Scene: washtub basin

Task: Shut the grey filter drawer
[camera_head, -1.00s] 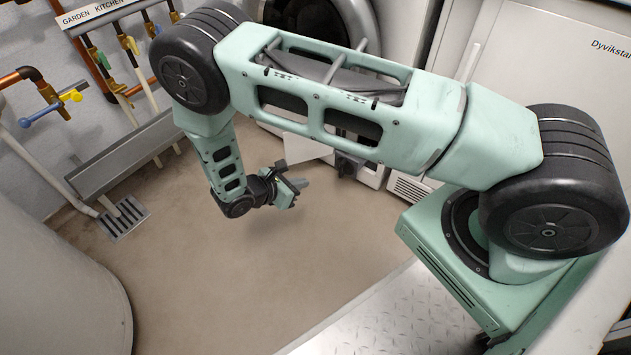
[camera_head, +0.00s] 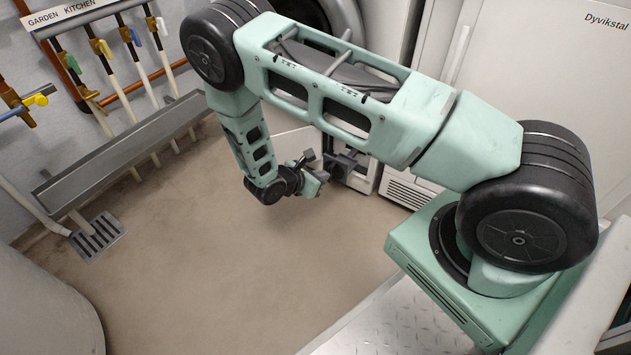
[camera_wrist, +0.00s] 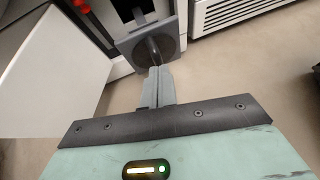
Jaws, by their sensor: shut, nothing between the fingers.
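The grey filter drawer (camera_head: 349,163) sits low in the white machine, partly hidden behind my gripper in the head view. In the wrist view its square grey front (camera_wrist: 136,47), with a rounded feature in the middle, stands out from a dark opening (camera_wrist: 134,9). My gripper (camera_head: 326,174) is low over the floor in front of the drawer. In the wrist view its grey fingers (camera_wrist: 158,69) are together and empty. Their tips overlap the lower part of the drawer front; I cannot tell whether they touch it.
A white flap (camera_wrist: 52,78) stands open just left of the drawer. A vented white panel (camera_head: 405,192) is to its right. A metal trough (camera_head: 120,150) and pipes line the left wall, with a floor drain (camera_head: 97,236) below. The floor (camera_head: 230,270) before the machine is clear.

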